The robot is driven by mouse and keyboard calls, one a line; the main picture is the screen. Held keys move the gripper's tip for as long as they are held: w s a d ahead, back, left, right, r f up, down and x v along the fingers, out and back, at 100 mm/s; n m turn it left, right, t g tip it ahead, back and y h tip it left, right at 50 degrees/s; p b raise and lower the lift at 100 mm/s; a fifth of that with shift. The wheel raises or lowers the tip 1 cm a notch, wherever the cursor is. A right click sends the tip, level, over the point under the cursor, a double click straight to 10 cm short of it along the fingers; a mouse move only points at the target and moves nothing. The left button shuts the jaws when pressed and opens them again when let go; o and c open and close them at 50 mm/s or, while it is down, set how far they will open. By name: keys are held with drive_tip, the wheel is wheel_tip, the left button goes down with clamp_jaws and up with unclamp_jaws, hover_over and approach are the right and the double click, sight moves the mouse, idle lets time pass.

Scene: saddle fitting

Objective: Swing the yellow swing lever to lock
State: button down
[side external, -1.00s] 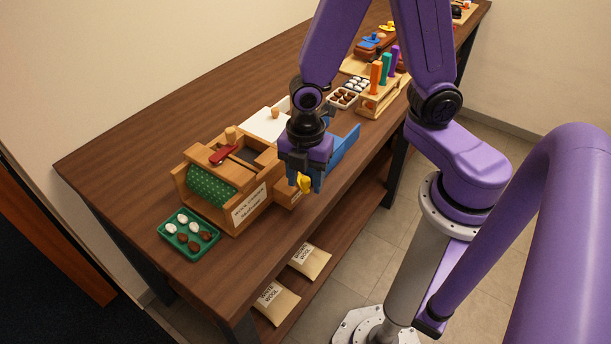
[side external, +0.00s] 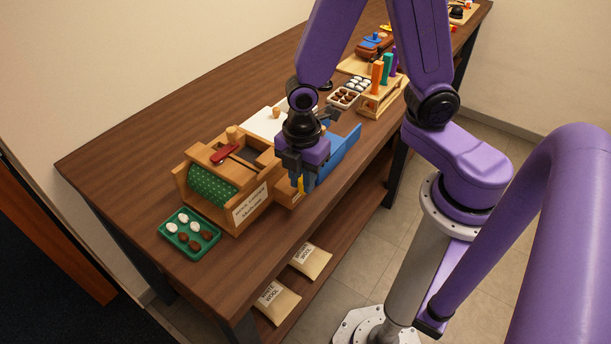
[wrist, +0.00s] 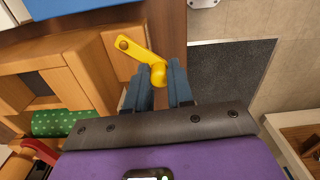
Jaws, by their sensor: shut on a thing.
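The yellow swing lever (wrist: 141,56) shows in the wrist view as a short arm. A dark pivot screw is at its upper left end and a round knob at its lower right end. It is mounted on the wooden box (wrist: 110,55). My gripper (wrist: 160,78) is shut on the knob, with one blue-grey finger on each side. In the side external view my gripper (side external: 303,183) points down at the front right end of the box, and only a sliver of the yellow lever (side external: 299,185) shows between the fingers.
A red-handled part (side external: 224,153) and a green dotted cloth (side external: 207,186) are on the box. A green tray (side external: 188,251) with several egg-shaped pieces is at left. A blue part (side external: 345,145) stands close behind my gripper. The table's front edge is close by.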

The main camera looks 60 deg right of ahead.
drive_tip(key=m, duration=0.2)
drive_tip(key=w+a+m, duration=0.1)
drive_tip(key=m, duration=0.1)
drive_tip(key=shift+w+a, duration=0.1)
drive_tip(key=shift+w, duration=0.1)
drive_tip(key=shift+w+a+m, duration=0.1)
drive_tip(key=shift+w+m, duration=0.3)
drive_tip(key=shift+m, duration=0.7)
drive_tip(key=shift+w+a+m, duration=0.1)
drive_tip(key=shift+w+m, duration=0.3)
drive_tip(key=shift+m, duration=0.7)
drive_tip(key=c, duration=1)
unclamp_jaws()
